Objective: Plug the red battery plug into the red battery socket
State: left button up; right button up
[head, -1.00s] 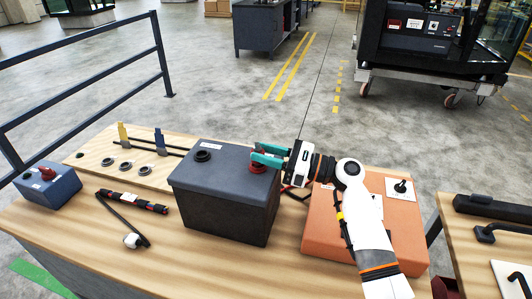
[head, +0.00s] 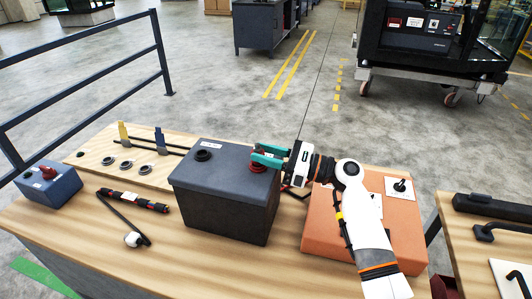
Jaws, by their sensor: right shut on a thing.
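The grey battery box (head: 225,205) stands on the wooden bench. The red battery socket (head: 258,168) is on the right end of its top, beside a black socket (head: 203,155) on the left. My right gripper (head: 262,156), with teal fingers, reaches in from the right over the red socket. It is shut on a small dark red thing, which looks like the red battery plug and is mostly hidden by the fingers. The plug is at or just above the socket; I cannot tell whether it is seated. My left gripper is not in view.
A small blue box (head: 50,187) with a red knob stands at the left. A wooden board (head: 95,160) with rings and two upright clips lies behind. A black-and-red bar (head: 132,201) lies left of the battery. An orange case (head: 322,232) is under my right arm.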

jog(key=shift+f, duration=0.45)
jog(key=o, duration=1.2)
jog(key=shift+d, duration=0.1)
